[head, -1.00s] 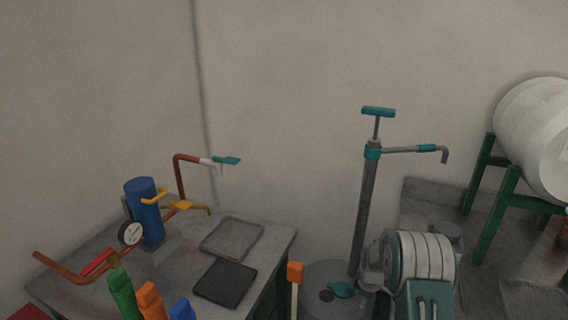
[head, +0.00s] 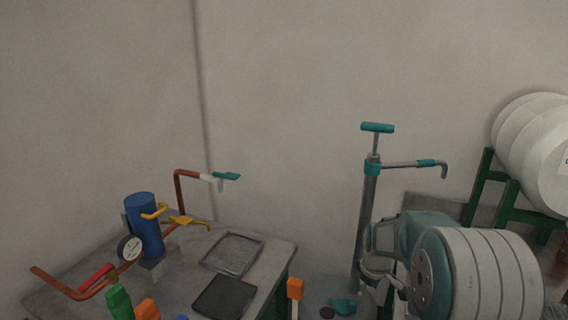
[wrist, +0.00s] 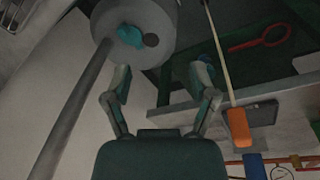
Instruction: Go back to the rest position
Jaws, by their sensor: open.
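My gripper (wrist: 162,78) shows in the wrist view with its two fingers spread apart and nothing between them. In the head view my gripper (head: 378,262) is at the lower right, partly behind my arm's ribbed wrist. It appears close to the upright grey hand pump (head: 368,215) with teal handle; I cannot tell the gap. The drum (wrist: 165,38) under the pump, with a teal cap (wrist: 131,34), lies beyond the fingertips in the wrist view.
A grey table (head: 185,285) at left carries a blue cylinder (head: 144,225), a gauge (head: 130,248), copper pipes and two dark trays (head: 225,297). An orange-topped lever (head: 295,289) stands beside it. A white tank (head: 535,150) sits on a green stand at right. The upper wall area is clear.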

